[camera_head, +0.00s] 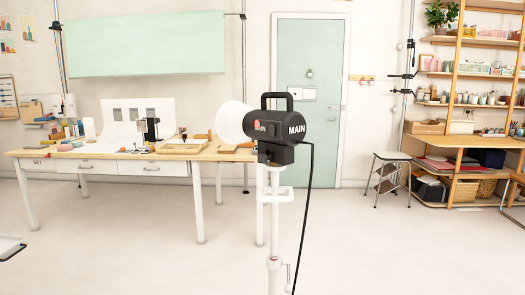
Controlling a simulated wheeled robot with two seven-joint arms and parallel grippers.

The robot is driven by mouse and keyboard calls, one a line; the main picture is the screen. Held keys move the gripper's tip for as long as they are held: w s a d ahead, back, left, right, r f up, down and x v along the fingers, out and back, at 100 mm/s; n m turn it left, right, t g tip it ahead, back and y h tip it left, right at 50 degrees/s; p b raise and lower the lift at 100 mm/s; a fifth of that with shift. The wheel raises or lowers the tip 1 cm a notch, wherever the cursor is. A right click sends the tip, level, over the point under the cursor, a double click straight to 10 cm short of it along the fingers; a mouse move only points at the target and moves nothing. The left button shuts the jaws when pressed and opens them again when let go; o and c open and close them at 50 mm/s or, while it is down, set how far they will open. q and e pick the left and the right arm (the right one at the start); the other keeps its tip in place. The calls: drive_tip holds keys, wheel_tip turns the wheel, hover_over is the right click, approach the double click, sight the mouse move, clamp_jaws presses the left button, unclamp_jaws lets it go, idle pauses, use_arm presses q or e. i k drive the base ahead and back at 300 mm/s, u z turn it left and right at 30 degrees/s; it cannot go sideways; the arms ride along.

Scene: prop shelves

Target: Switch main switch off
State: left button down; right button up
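A black studio lamp (283,129) marked MAIN stands upright in the middle of the head view, on a white stand (274,235). A white round diffuser (232,121) is at its left end and a black handle on top. A small red switch (258,125) shows on its near side, beside small lettering. I cannot tell the switch's position at this size. Neither of my grippers is in view, and nothing touches the lamp.
A black cable (304,220) hangs from the lamp to the floor. A cluttered workbench (222,153) stands behind it on the left. A stool (391,157) and loaded wooden shelves (459,80) are at the right. The floor around the stand looks clear.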

sight(271, 128)
drive_tip(key=k, duration=0.2)
drive_tip(key=u, duration=0.9)
drive_tip(key=i, duration=0.85)
drive_tip(key=z, duration=1.5)
